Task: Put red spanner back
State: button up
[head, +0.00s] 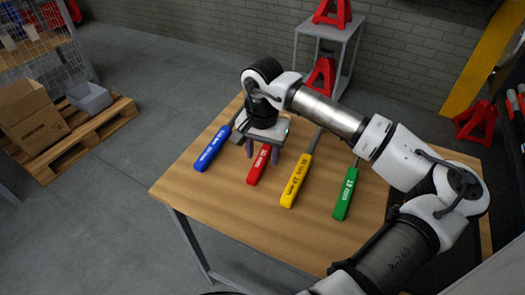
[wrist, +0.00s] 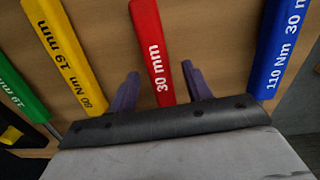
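The red spanner (head: 258,168) lies on the wooden table (head: 250,215), between the blue and yellow spanners. In the wrist view, its red handle (wrist: 151,45), marked 30 mm, runs between the two purple fingers. My gripper (head: 263,153) is over the red spanner, pointing down. In the wrist view, the fingers of my gripper (wrist: 160,85) are apart, with a gap on each side of the handle. The gripper is open. My gripper and wrist hide the far end of the red spanner in the head view.
A blue spanner (head: 212,148) lies to the left; a yellow (head: 296,182) and a green spanner (head: 346,193) lie to the right. The table's front left is bare. A grey stand (head: 328,35) with red jacks is behind. A pallet (head: 85,130) with boxes is at the left.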

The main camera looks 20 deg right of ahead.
notch_tip(320, 180, up, 14)
jog(key=b, duration=0.1)
dwell(0.5)
jog(key=shift+f, duration=0.1)
